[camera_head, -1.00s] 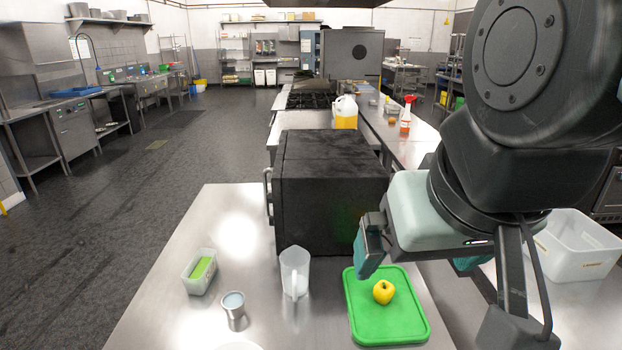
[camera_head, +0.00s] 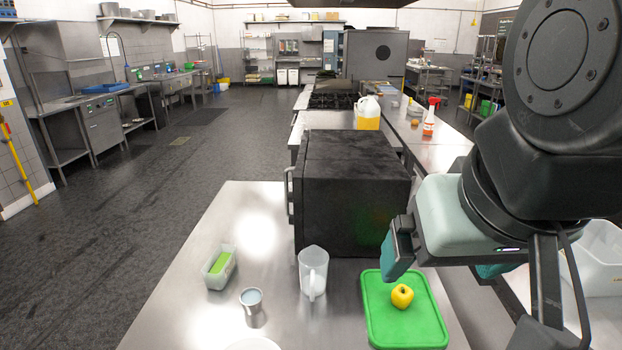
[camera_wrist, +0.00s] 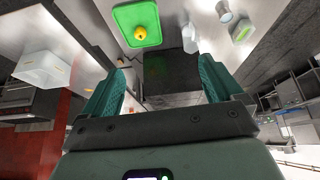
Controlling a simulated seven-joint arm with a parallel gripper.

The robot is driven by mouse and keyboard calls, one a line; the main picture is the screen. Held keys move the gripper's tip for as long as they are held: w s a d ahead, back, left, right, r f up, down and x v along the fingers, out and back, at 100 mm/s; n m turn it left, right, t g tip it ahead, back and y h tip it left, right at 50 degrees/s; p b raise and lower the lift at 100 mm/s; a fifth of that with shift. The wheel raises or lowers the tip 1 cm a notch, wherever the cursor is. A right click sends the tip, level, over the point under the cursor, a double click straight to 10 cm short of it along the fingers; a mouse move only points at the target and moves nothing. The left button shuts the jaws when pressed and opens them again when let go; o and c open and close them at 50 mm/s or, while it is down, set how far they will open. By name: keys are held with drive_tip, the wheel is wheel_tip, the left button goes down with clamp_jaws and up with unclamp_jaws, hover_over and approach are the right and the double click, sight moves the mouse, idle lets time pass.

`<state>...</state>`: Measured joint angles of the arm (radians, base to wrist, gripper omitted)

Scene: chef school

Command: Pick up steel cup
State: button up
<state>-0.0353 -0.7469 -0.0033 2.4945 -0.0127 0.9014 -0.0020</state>
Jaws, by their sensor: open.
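The small steel cup (camera_head: 252,300) stands upright on the steel table at the lower left in the head view. It also shows near the top in the wrist view (camera_wrist: 224,12). My gripper (camera_head: 440,262) is at the right in the head view, above the table and apart from the cup, up and to its right. In the wrist view its two teal fingers (camera_wrist: 164,85) are spread wide, with nothing between them. The far finger is partly hidden in the head view.
A clear pitcher (camera_head: 313,274) stands right of the cup, and a tub with a green item (camera_head: 219,268) stands to its left. A yellow pepper (camera_head: 402,296) sits on a green board (camera_head: 376,325). A black box-like oven (camera_head: 352,190) stands behind. A white plate edge (camera_head: 252,344) shows in front.

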drive_tip(key=m+y, duration=1.7)
drive_tip(key=m, duration=0.5)
hover_over(245, 294)
drive_tip(key=v, duration=0.5)
wheel_tip(245, 294, down, 35)
wheel_tip(245, 294, down, 7)
drive_tip(key=shift+w+f, duration=0.1)
drive_tip(key=x, duration=0.5)
drive_tip(key=shift+f, duration=0.15)
drive_tip(key=shift+c, duration=0.4)
drive_tip(key=c, duration=1)
